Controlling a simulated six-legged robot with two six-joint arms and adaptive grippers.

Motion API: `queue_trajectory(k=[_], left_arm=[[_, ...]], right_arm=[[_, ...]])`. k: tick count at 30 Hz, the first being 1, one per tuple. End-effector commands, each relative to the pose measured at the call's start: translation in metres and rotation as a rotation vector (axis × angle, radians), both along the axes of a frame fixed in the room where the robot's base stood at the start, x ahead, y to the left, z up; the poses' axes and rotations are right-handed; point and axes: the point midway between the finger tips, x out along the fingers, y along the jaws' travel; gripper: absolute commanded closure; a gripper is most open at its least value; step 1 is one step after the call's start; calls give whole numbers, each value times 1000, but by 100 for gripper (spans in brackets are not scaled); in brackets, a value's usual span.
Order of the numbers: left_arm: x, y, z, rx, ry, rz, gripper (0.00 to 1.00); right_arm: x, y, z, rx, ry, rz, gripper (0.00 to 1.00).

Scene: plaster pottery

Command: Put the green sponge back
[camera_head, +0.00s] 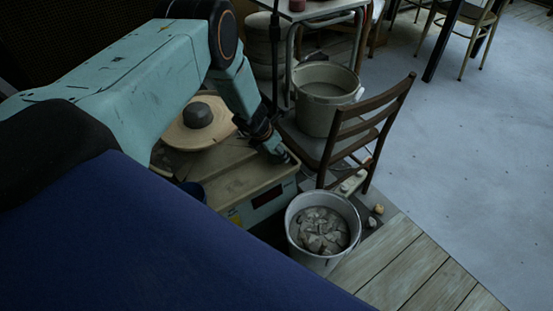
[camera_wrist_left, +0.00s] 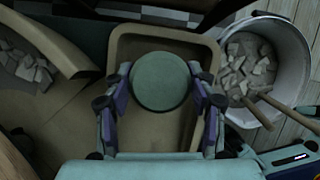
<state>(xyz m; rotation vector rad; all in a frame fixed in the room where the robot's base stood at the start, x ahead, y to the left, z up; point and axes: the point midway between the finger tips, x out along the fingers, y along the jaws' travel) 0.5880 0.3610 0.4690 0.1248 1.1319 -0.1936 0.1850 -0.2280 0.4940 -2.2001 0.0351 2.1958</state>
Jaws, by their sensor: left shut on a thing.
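The green sponge (camera_wrist_left: 160,81) is a round, flat green disc in the wrist view. My left gripper (camera_wrist_left: 160,90) is shut on it, with one finger at each side of the disc. The sponge is over a tan tray-like recess (camera_wrist_left: 124,48) with a raised rim; I cannot tell whether it touches the surface under it. In the head view my left gripper (camera_head: 276,155) is low over the near right end of the pottery wheel's body (camera_head: 235,180), and the sponge is hidden there. My right gripper is not in view.
A bucket of grey plaster chunks (camera_head: 322,230) stands right of the wheel's body; two sticks lean from it in the wrist view. The wheel head (camera_head: 197,133) bears a dark grey lump. A brown chair (camera_head: 352,130) holding another bucket (camera_head: 321,96) stands behind. Floor is clear at right.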

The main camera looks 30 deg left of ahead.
Motion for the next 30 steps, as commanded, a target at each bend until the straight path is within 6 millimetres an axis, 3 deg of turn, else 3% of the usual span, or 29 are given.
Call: queue_trajectory(k=[1,4,17,18,25,30], left_arm=[[-1,-1,-13,0,3,-1,69],[-1,-2,-23,-1,2,-3,69],[-1,-1,-27,0,1,-1,69],[-1,-1,-26,0,2,-1,40],[0,-1,-25,0,1,-1,21],[0,-1,-25,-1,1,0,21]], right_arm=[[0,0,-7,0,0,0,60],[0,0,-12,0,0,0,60],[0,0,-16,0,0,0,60],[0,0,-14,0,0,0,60],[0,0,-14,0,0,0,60],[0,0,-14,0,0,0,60]])
